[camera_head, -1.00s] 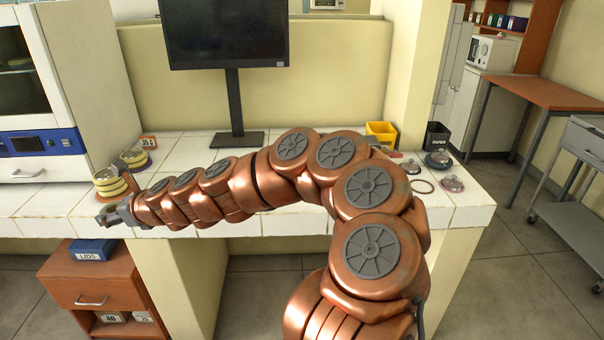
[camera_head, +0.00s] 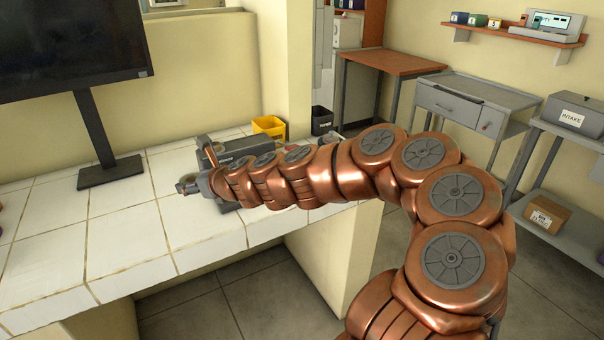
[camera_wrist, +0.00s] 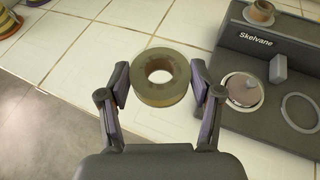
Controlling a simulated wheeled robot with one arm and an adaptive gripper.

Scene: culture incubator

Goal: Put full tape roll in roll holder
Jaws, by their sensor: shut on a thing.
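My gripper (camera_wrist: 160,85) is shut on a thick tan tape roll (camera_wrist: 160,97), held by its sides with its round hole facing the wrist camera. The roll is above or at the white tiled bench; its exact height is unclear. A dark grey unit marked "Skelvane" (camera_wrist: 228,37) stands right of the roll, apart from it. A smaller brownish roll (camera_wrist: 259,13) sits at its upper part. In the head view my gripper (camera_head: 187,184) is beside the grey unit (camera_head: 240,146), which my arm partly hides. I cannot tell which part is the roll holder.
On the unit's lower deck are a round pinkish-silver disc (camera_wrist: 243,92) and a grey ring (camera_wrist: 300,112). A monitor (camera_head: 112,175) stands left on the bench. The bench's left-middle (camera_head: 130,232) is clear.

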